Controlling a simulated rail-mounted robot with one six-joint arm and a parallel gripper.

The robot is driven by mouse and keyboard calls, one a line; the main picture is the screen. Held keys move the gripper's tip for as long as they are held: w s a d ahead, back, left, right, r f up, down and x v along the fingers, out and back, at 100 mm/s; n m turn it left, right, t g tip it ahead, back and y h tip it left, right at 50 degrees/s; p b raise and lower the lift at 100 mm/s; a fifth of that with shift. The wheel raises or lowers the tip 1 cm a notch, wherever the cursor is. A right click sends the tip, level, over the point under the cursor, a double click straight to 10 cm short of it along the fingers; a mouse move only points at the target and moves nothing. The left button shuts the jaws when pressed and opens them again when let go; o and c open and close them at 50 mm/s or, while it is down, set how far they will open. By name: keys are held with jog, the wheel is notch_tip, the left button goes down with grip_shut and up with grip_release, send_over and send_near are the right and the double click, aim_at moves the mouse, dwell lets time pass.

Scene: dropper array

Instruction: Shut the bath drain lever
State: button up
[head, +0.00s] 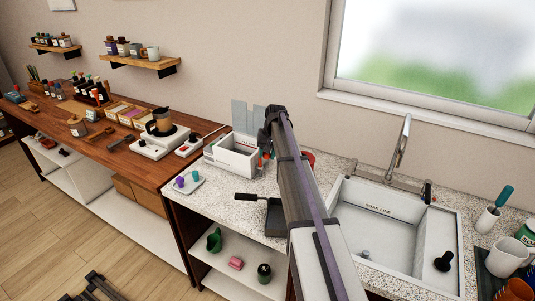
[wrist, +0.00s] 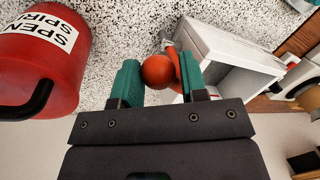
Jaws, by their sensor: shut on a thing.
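The bath (head: 237,158) is a pale grey box on the speckled counter, left of my arm in the head view. In the wrist view the bath (wrist: 225,65) is at the upper right. Its drain lever has a round orange-red knob (wrist: 158,71) and a red arm beside it, at the bath's side. My gripper (wrist: 160,76) has teal fingers on both sides of the knob and is shut on the lever. In the head view my arm partly hides the gripper (head: 264,160), and the lever is hard to make out.
A red can labelled as spent spirit (wrist: 40,60) stands close by on the left in the wrist view. A sink (head: 345,200) is right of my arm.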

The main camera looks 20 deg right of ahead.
jog(key=m, duration=0.1)
jog(key=a+m, duration=0.1)
jog(key=m, duration=0.1)
jog(key=shift+a+t, duration=0.1)
jog(key=shift+t, duration=0.2)
jog(key=m, duration=0.1)
jog(key=a+m, duration=0.1)
jog(key=m, duration=0.1)
jog(key=shift+w+a+m+h, duration=0.2)
jog(key=shift+a+m+h, duration=0.1)
jog(key=shift+h, duration=0.1)
jog(key=shift+w+a+m+t+h, duration=0.15)
jog(key=shift+w+a+m, duration=0.15)
jog(key=shift+m, duration=0.7)
jog(key=shift+w+a+m+t+h, duration=0.1)
jog(key=shift+w+a+m+h, duration=0.2)
jog(key=shift+m, duration=0.7)
jog(key=shift+w+a+m+t+h, duration=0.15)
jog(key=shift+a+m, duration=0.2)
jog(key=shift+m, duration=0.65)
jog(key=o, duration=0.9)
notch_tip(320, 180, up, 10)
jog(key=s+p, duration=0.2)
jog(key=p, duration=0.8)
jog(key=shift+r+p, duration=0.25)
jog(key=shift+p, duration=0.05)
